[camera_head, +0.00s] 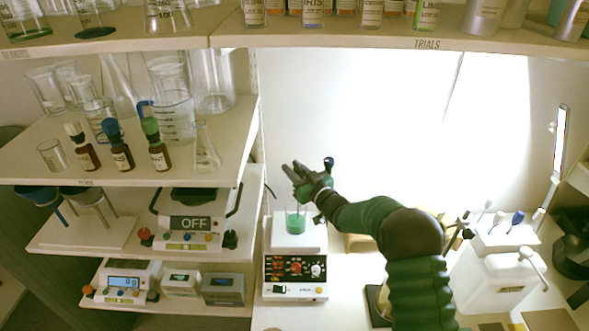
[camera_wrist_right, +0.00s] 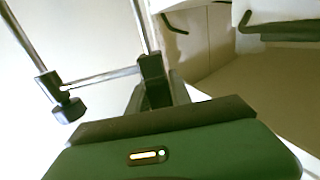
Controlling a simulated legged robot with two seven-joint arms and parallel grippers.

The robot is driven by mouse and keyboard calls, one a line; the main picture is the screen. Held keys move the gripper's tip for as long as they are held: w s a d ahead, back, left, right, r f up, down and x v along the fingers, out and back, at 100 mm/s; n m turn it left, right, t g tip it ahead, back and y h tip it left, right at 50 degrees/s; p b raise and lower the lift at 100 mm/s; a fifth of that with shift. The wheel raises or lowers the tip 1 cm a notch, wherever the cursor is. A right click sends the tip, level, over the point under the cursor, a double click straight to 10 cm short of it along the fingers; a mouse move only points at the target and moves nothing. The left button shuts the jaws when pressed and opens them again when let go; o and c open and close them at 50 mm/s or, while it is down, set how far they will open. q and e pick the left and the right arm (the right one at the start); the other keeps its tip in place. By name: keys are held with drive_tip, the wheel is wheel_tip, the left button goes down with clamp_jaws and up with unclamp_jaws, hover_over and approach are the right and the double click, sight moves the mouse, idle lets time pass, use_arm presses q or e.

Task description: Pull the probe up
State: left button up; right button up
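My right gripper (camera_head: 294,172) reaches in from the lower right in the head view. Its dark fingers are above the beaker (camera_head: 296,222) of green liquid on the hotplate stirrer (camera_head: 293,264). A dark knob-like top (camera_head: 329,163) stands up just beside the gripper; I cannot tell whether it is the probe's head. In the right wrist view, two metal rods (camera_wrist_right: 147,25) rise ahead of my palm, joined by a crossbar to a black clamp piece. I cannot tell which rod is the probe, or whether the fingers hold it. My left gripper is not in view.
Shelves at left hold dropper bottles (camera_head: 158,144), glassware and a scale reading OFF (camera_head: 188,224). An upper shelf (camera_head: 400,42) crosses above. A white box (camera_head: 497,276) with pipette-like tools stands at the right. The space above the gripper, before the white wall, is clear.

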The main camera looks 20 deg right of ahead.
drive_tip(key=shift+a+r, duration=0.1)
drive_tip(key=shift+a, duration=0.1)
clamp_jaws()
drive_tip(key=shift+d, duration=0.1)
drive_tip(key=shift+d, duration=0.1)
idle(0.6)
